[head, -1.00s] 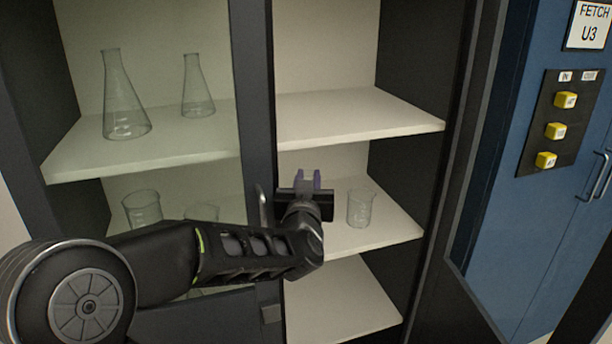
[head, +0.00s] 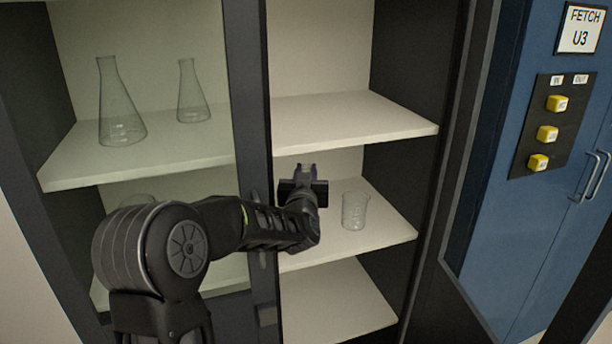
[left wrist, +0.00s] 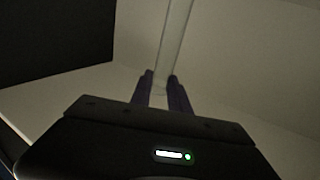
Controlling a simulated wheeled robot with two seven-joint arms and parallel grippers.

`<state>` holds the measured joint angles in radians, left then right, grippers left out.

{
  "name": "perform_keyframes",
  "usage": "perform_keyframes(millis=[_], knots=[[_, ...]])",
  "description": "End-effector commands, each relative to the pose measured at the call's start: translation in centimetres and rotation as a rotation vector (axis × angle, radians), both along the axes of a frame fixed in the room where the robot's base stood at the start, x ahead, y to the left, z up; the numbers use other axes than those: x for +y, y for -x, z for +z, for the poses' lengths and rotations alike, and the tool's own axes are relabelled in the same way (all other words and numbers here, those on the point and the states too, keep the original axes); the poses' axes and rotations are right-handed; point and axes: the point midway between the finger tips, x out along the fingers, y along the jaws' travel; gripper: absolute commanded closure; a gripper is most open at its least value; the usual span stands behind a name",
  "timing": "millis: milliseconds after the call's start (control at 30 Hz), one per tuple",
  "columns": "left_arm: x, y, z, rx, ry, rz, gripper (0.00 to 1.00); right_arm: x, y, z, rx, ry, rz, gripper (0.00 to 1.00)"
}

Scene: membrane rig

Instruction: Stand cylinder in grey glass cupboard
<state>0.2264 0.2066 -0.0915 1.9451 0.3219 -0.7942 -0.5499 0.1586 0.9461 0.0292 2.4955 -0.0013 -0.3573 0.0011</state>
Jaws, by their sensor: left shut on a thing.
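My left gripper (head: 306,172) is inside the right, open half of the grey cupboard (head: 254,90), over the middle shelf (head: 385,228). In the left wrist view, my left gripper (left wrist: 160,85) is shut on a clear glass cylinder (left wrist: 175,42), which rises between the purple fingers, roughly upright but slightly slanted in the picture. The cylinder is too faint to make out clearly in the head view. I cannot tell whether its base touches the shelf. My right gripper is not in view.
A glass beaker (head: 355,210) stands on the same shelf just right of the gripper. Two conical flasks (head: 122,105) (head: 193,92) stand on the upper left shelf behind glass. The upper right shelf (head: 350,115) is empty. A blue cabinet (head: 540,225) stands at right.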

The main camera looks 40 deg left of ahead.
Motion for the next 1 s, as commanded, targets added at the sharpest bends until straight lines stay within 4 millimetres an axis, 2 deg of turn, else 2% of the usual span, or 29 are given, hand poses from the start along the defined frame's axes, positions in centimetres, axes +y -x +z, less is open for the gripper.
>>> perform_keyframes(millis=[100, 467, 500, 700, 767, 1000], knots=[[0.02, -0.01, -1.01, -0.001, -0.001, 0.000, 1.00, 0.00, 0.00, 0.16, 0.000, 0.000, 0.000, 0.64], [0.00, 0.00, -1.44, -0.002, 0.000, 0.000, 1.00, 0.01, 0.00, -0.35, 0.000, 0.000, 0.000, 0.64], [-0.01, -0.01, -1.46, -0.001, -0.001, 0.000, 0.78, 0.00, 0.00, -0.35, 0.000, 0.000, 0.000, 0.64], [-0.01, 0.01, -1.34, -0.001, -0.001, 0.000, 0.61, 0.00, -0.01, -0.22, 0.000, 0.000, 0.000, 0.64], [-0.01, 0.01, -1.34, -0.001, -0.001, 0.000, 0.56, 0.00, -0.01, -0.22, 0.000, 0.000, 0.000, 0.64], [-0.01, 0.01, -1.29, -0.001, -0.001, 0.000, 0.56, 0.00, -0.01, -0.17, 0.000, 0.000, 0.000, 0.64]])
